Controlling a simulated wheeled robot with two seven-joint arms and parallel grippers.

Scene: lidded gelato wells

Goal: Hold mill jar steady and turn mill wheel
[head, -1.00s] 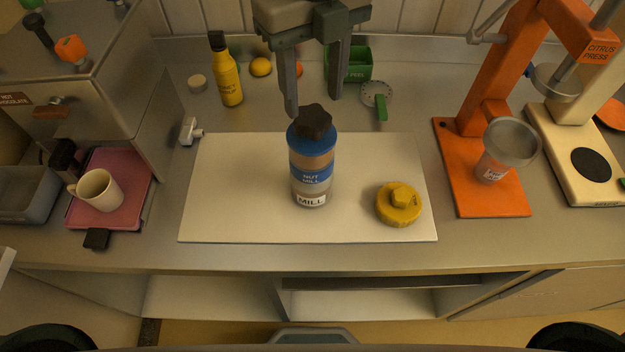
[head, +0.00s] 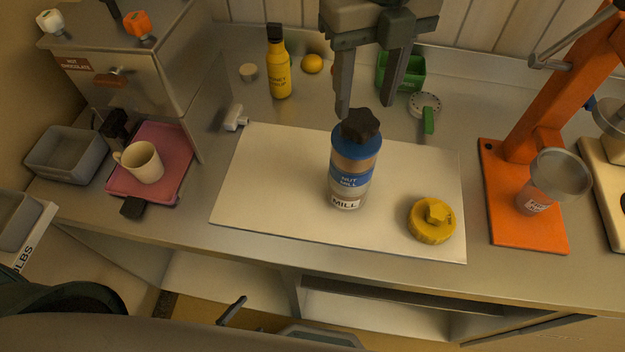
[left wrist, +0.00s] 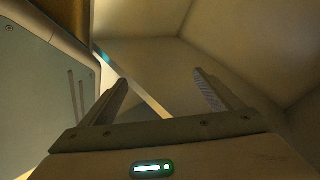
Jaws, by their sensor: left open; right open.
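The mill jar (head: 350,180) stands upright on the white board, clear with a blue band reading "NUT MILL" and a "MILL" label. Its dark lobed wheel (head: 361,125) sits on top of a blue collar. My right gripper (head: 365,110) comes down from the top of the head view, open, its fingertips close to the wheel; I cannot tell whether they touch it. My left gripper (left wrist: 161,78) is open and empty in the left wrist view, with plain pale surfaces beyond it and no mill in sight.
A yellow lidded piece (head: 432,221) lies on the white board (head: 270,190), right of the jar. The orange citrus press (head: 520,200) stands further right. A cup (head: 142,162) on a pink tray (head: 178,160) and a syrup bottle (head: 279,65) are left. The board's left part is clear.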

